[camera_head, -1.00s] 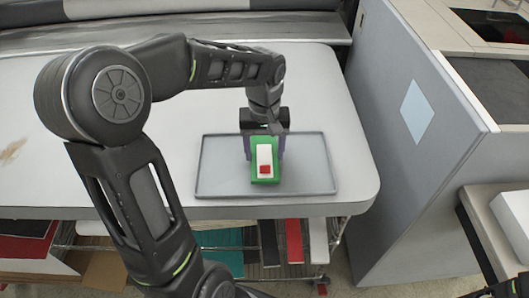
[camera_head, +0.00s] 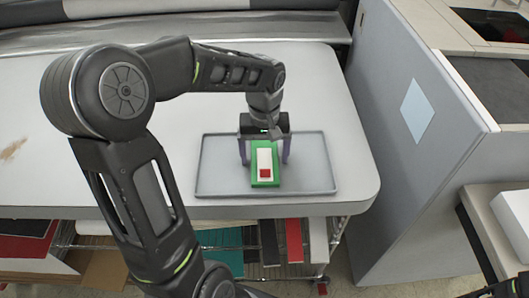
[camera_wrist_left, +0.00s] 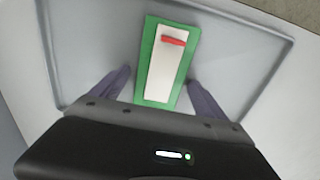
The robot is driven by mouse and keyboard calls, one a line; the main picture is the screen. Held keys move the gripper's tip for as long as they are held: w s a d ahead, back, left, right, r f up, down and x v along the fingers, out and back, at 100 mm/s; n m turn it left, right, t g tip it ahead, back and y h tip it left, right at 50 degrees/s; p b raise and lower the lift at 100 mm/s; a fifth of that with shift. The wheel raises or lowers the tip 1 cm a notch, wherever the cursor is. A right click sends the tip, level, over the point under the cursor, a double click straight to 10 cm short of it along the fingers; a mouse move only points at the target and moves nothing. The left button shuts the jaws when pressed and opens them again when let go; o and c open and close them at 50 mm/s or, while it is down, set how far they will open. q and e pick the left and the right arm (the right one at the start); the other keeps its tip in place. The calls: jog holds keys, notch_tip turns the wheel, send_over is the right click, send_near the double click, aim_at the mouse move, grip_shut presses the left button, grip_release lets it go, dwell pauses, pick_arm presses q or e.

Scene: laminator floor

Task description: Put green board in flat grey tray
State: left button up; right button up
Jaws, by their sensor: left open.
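The green board (camera_head: 255,176) lies in the flat grey tray (camera_head: 213,178), with a white block and a red piece on its top. In the left wrist view the green board (camera_wrist_left: 148,50) rests inside the rim of the grey tray (camera_wrist_left: 85,50). My left gripper (camera_head: 265,161) is open, with one finger on each side of the board and a gap to it on both sides. It also shows in the left wrist view (camera_wrist_left: 160,85). The right gripper's fingers are not visible; only a dark bit of arm shows at the lower right corner.
The tray sits on a white table (camera_head: 345,135) near its front right corner. A grey cabinet (camera_head: 400,150) stands to the right. A wire shelf with coloured sheets, one red (camera_head: 294,240), is below the table. The table's back right is clear.

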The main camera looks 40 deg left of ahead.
pick_arm(q)
jog(key=shift+r, duration=0.1)
notch_tip(320, 180, up, 12)
dwell(0.5)
dwell(0.7)
